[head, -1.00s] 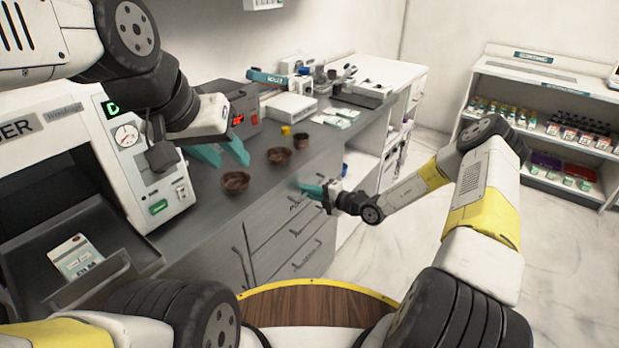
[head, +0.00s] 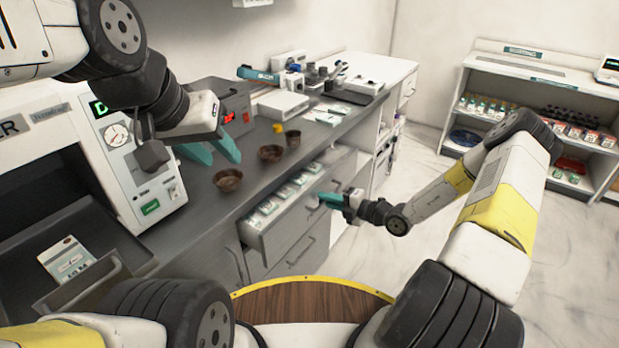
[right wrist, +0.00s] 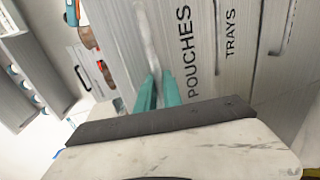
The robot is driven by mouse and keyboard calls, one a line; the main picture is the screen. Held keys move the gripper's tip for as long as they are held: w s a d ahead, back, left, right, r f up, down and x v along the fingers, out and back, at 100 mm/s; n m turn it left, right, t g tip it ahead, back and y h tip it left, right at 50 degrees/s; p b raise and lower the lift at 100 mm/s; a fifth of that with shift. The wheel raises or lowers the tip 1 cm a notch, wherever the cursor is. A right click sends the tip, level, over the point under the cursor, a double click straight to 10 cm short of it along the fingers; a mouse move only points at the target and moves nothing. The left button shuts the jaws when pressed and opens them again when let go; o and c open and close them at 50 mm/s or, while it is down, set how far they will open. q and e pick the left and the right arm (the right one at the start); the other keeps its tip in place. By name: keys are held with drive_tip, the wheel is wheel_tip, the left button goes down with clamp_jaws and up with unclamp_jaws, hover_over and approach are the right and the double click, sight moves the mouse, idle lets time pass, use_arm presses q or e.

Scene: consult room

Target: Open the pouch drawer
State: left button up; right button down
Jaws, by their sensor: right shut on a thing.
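The pouch drawer (head: 290,225) is the top grey drawer under the counter, pulled out, with several white and green packets (head: 283,195) inside. In the right wrist view its front (right wrist: 180,40) carries the word POUCHES. My right gripper (head: 325,198) is at the drawer front, and its teal fingers (right wrist: 158,90) are shut on the drawer's bar handle (right wrist: 150,45). My left gripper (head: 212,150) hangs above the counter with its two teal fingers apart and nothing between them.
Several brown bowls (head: 228,180) and a yellow item (head: 279,128) stand on the counter (head: 205,215). A white machine (head: 150,165) stands at the left. Below is a closed drawer (head: 300,250), marked TRAYS in the right wrist view. Open floor (head: 400,270) lies to the right.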

drive_tip(key=f+v, duration=0.3)
drive_tip(key=v, duration=1.1)
drive_tip(key=d+f+v, duration=0.1)
drive_tip(key=f+v, duration=0.2)
drive_tip(key=v, duration=1.1)
drive_tip(key=shift+s, duration=0.4)
drive_tip(key=shift+d+r, duration=0.1)
drive_tip(key=shift+d, duration=0.05)
drive_tip(key=c, duration=1.8)
unclamp_jaws()
drive_tip(key=shift+o, duration=0.2)
drive_tip(key=v, duration=0.7)
drive_tip(key=shift+s+d, duration=0.25)
drive_tip(key=shift+d, duration=0.1)
drive_tip(key=shift+r, duration=0.1)
